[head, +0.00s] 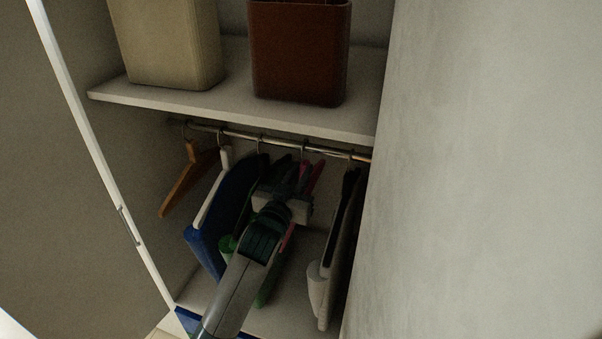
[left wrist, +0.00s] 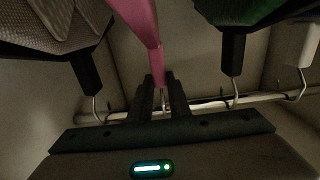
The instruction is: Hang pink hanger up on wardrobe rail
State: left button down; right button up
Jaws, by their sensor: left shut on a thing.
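The pink hanger (head: 316,177) is inside the wardrobe just below the rail (head: 234,133). Its pink arm also shows in the left wrist view (left wrist: 139,17), running down between my fingers. My left gripper (head: 290,178) reaches in among the hanging clothes and is shut on the pink hanger near its neck; the fingers also show in the left wrist view (left wrist: 162,90). The rail (left wrist: 258,98) passes close beyond the fingertips there. A bit of metal hook shows beside the fingers, but I cannot tell whether it sits over the rail. My right gripper is not in view.
A bare wooden hanger (head: 181,184), blue clothing (head: 228,212) and pale clothing (head: 341,240) hang on both sides of my gripper, close by. The shelf (head: 210,107) above carries a beige bin (head: 172,45) and a brown bin (head: 299,55).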

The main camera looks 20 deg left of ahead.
pick_arm(q)
jog(key=c, duration=1.6)
grip_release()
jog(key=shift+s, duration=0.15)
jog(key=shift+s+b, duration=0.3)
jog(key=shift+s, duration=0.15)
jog(key=s+b, duration=0.2)
jog(key=s, duration=0.4)
jog(key=s+b, duration=0.3)
jog(key=s, duration=0.4)
jog(key=shift+s+a+f, duration=0.15)
jog(key=shift+s+a, duration=0.05)
jog(key=shift+s+r+p, duration=0.2)
jog(key=shift+s+p, duration=0.85)
jog(key=shift+s, duration=0.45)
jog(key=shift+f, duration=0.1)
